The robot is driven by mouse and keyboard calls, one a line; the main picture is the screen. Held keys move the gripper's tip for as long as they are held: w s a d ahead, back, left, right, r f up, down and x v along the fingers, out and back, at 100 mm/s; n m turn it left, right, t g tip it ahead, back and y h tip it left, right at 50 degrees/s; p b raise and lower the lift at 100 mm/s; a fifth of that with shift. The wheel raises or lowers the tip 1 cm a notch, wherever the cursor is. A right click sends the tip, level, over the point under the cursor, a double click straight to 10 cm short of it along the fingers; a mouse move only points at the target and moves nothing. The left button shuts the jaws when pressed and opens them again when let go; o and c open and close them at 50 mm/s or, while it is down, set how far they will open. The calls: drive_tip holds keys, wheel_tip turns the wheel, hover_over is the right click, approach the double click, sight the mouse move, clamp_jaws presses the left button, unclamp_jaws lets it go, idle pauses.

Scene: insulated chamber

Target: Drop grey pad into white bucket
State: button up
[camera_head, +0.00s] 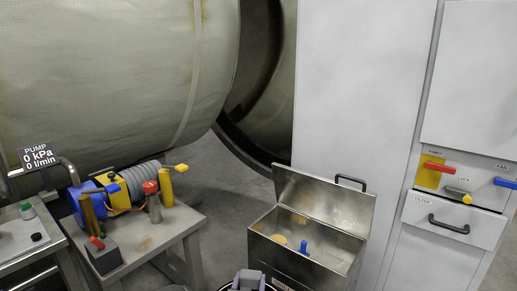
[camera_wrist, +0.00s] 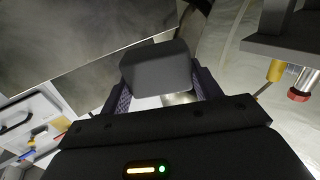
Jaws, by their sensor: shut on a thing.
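The grey pad (camera_wrist: 155,68) is a dark grey block with rounded corners, held between the fingers of my gripper (camera_wrist: 160,88) in the wrist view. My gripper is shut on it. In the head view a small grey block, likely the pad (camera_head: 249,281), shows at the bottom edge, in front of the metal bin, with my gripper partly cut off by the frame. I cannot make out a white bucket for certain in either view.
An open metal bin (camera_head: 311,255) with a raised lid holds a blue and a yellow thing. A bench (camera_head: 150,236) at the left carries a pump and tools. A white cabinet with coloured handles and a drawer (camera_head: 449,224) stands at the right.

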wheel_tip(320, 180, down, 6)
drive_tip(key=b, duration=0.4)
drive_tip(key=o, duration=0.9)
drive_tip(key=shift+o, duration=0.2)
